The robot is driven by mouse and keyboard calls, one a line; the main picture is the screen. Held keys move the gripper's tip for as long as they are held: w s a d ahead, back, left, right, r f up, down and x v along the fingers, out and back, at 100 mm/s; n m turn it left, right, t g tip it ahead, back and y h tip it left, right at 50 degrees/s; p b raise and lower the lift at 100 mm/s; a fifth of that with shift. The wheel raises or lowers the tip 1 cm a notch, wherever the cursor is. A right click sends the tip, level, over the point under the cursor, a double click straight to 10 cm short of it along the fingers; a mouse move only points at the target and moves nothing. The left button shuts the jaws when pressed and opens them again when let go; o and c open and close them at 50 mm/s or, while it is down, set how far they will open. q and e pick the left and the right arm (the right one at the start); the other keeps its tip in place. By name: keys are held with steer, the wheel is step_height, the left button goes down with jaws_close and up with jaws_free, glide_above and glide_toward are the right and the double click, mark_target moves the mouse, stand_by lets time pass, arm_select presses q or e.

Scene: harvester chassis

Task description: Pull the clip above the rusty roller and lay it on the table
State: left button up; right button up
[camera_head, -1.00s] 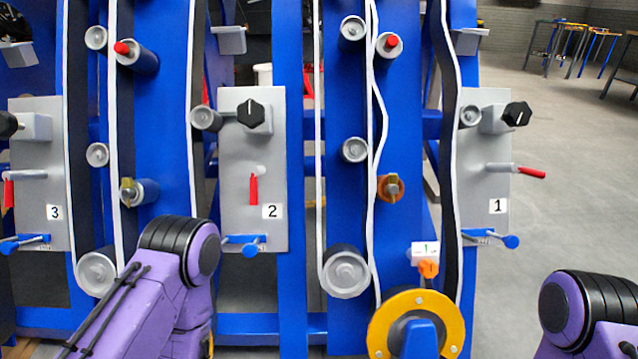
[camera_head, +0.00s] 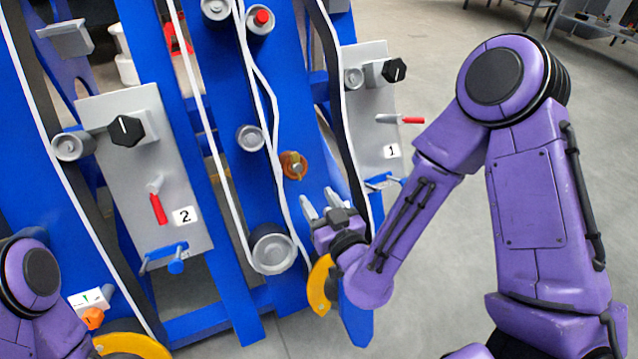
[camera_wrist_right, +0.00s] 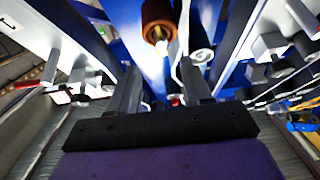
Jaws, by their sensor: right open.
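The rusty roller (camera_head: 290,158) is orange-brown and sits on the blue chassis left of panel 1. A small pale tan clip-like piece (camera_head: 298,170) shows at its front end; I cannot tell its exact shape. My right gripper (camera_head: 320,199) is open and empty, below and slightly right of the roller, apart from it. In the right wrist view the rusty roller (camera_wrist_right: 157,18) and the pale piece (camera_wrist_right: 161,46) lie ahead, between the lines of the two open fingers (camera_wrist_right: 160,66). My left gripper is out of view; only part of my left arm shows.
A grey roller (camera_head: 250,138) and white belt (camera_head: 268,110) run left of the rusty roller. A large roller (camera_head: 272,250) and a yellow ring (camera_head: 320,285) are below. Panel 1 (camera_head: 372,130) is to the right. Dark tables (camera_head: 590,22) stand far back right.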

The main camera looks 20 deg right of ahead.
mark_target(296, 157)
steer(key=shift+t, duration=0.3)
steer(key=w, duration=0.3)
steer(key=w+r+b, duration=0.1)
steer(key=w, duration=0.3)
steer(key=w+r+b, duration=0.1)
steer(key=w, duration=0.3)
steer(key=shift+a, duration=0.25)
jaws_close()
